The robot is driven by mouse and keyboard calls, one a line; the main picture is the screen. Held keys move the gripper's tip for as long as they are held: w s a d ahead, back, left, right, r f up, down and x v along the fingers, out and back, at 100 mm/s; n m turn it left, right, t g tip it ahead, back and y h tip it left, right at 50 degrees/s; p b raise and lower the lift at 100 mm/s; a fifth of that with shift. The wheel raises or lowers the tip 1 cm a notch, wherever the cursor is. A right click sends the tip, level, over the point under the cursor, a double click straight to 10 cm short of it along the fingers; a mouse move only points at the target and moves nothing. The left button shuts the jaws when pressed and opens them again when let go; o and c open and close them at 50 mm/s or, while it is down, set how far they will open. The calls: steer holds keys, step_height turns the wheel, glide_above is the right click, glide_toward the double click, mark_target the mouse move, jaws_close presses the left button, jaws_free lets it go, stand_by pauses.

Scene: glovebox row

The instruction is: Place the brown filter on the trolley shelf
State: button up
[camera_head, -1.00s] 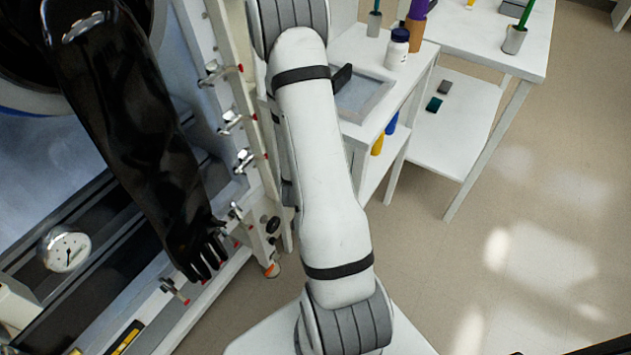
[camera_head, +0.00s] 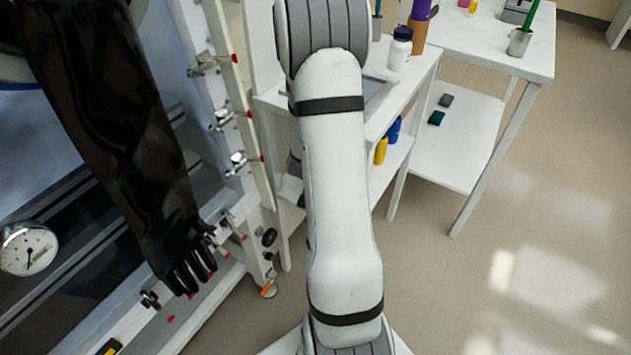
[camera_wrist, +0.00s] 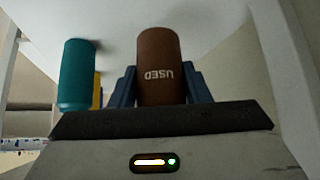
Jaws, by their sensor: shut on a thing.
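The brown filter (camera_wrist: 161,60), a cylinder with "USED" on it upside down in the picture, is between the two blue-grey fingers of my gripper (camera_wrist: 160,85) in the wrist view. The fingers are shut on it. A white surface (camera_wrist: 110,18) spans the top of that view, behind the filter; I cannot tell whether they touch. In the head view, a white shelved unit (camera_head: 422,80), which may be the trolley, has a lower shelf (camera_head: 400,156) with bottles on it. My gripper and the held filter are hidden behind my arm there.
A teal cylinder (camera_wrist: 77,75) stands left of the filter, with a yellow thing (camera_wrist: 97,90) behind. Yellow (camera_head: 381,151) and blue (camera_head: 393,130) bottles occupy the lower shelf. A black glove (camera_head: 130,150) hangs left of my arm. Floor (camera_head: 540,220) at right is clear.

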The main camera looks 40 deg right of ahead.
steer(key=shift+f+b, duration=0.7)
steer(key=shift+f, duration=0.95)
steer(key=shift+f, duration=0.2)
steer(key=o, duration=1.1)
steer(key=shift+r, duration=0.2)
